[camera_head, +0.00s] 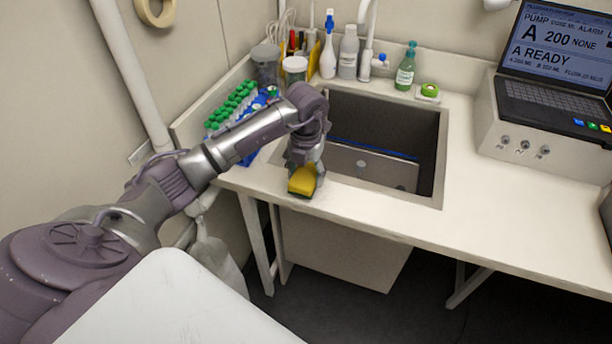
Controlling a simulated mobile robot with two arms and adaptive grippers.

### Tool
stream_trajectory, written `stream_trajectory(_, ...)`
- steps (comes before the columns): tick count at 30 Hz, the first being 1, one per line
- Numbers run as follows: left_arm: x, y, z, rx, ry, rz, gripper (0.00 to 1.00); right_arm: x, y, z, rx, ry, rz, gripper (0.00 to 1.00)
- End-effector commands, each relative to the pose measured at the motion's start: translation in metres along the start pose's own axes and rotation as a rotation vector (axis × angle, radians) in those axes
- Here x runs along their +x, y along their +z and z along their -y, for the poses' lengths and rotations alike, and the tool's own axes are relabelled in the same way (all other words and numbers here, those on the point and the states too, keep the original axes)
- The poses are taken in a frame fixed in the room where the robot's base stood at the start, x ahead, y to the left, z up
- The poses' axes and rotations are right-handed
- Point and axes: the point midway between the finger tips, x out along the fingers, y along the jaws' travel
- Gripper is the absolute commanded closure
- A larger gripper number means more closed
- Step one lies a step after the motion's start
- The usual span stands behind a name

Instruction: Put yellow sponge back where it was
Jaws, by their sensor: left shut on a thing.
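The yellow sponge (302,180) has a dark underside and is at the front left corner of the sink, by the counter's front edge. My left gripper (304,168) points down and is shut on the sponge. Its fingers are partly hidden behind the sponge and wrist. I cannot tell whether the sponge touches the counter or is just above it. My right gripper is not in view.
The sink (400,178) lies right of the gripper. Green-capped tubes (232,104) in a blue rack stand on the left. Bottles (348,52) and a faucet (366,30) stand behind. A laptop (556,60) is at right. The counter (480,190) right of the sink is clear.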

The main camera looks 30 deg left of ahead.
Motion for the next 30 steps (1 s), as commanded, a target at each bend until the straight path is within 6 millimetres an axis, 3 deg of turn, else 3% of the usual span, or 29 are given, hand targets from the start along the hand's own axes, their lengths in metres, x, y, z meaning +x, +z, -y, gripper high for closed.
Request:
stream_trajectory(4, 0.016, -0.001, 0.001, 0.0, -0.001, -0.002, 0.69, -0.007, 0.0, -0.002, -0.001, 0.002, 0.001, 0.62)
stream_trajectory(14, 0.021, 0.0, 0.001, 0.001, 0.0, 0.0, 0.69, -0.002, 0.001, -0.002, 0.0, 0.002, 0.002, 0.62)
stream_trajectory(15, 0.019, 0.0, 0.001, 0.001, 0.0, 0.0, 0.32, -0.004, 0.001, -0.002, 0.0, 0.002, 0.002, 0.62)
stream_trajectory(18, 0.019, 0.0, 0.001, 0.001, 0.0, 0.0, 0.15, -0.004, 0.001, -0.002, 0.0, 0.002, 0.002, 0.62)
stream_trajectory(19, 0.019, 0.0, 0.001, 0.001, 0.0, 0.0, 0.12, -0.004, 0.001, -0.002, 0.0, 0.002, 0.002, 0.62)
stream_trajectory(30, 0.015, 0.0, 0.001, 0.0, -0.001, 0.001, 0.12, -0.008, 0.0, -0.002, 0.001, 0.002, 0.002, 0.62)
